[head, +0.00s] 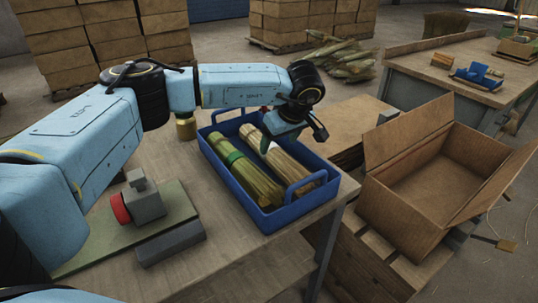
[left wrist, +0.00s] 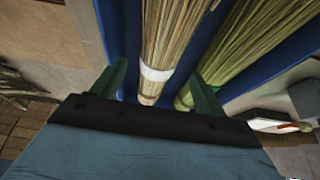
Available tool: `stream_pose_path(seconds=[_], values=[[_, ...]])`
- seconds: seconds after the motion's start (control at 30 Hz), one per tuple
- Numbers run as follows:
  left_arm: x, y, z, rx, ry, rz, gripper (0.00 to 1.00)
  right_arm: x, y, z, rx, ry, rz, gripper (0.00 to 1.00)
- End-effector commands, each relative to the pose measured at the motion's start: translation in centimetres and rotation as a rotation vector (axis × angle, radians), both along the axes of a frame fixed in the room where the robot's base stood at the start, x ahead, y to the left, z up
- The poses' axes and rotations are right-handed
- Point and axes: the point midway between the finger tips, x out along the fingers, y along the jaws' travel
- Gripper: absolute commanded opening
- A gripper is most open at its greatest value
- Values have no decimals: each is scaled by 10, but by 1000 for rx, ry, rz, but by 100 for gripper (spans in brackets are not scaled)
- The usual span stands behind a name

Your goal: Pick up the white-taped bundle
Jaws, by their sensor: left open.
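The white-taped bundle (head: 297,172) of pale straw lies lengthwise in a blue tray (head: 271,222), on its right side. Its white band shows in the head view just below my left gripper (head: 286,138). In the left wrist view the bundle (left wrist: 178,35) runs between the two green fingers of my left gripper (left wrist: 157,88), close to the white band. The gripper is open, one finger on each side. Whether the fingers touch the straw cannot be told. A green-taped bundle (head: 245,170) lies beside it on the left, near one finger. My right gripper is not in view.
The tray stands on a wooden table (head: 225,255), with its raised handle at the near right. A grey device with a red knob (head: 120,208) sits on a green board at left. An open cardboard box (head: 430,185) stands to the right.

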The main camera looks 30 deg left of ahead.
Motion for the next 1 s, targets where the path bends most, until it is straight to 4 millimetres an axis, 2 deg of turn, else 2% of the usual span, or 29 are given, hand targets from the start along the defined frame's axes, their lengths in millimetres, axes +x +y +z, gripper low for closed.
stream_pose_path(seconds=[0.17, 0.5, 0.8, 1.0], values=[[1, 5, -12, 0, 1, 0, 73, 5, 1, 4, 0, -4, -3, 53], [8, 20, -54, 0, 1, 0, 73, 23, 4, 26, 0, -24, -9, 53], [9, 22, -58, 0, 0, -1, 73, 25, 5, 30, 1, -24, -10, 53], [9, 22, -57, 0, 0, -1, 47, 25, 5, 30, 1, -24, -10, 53]])
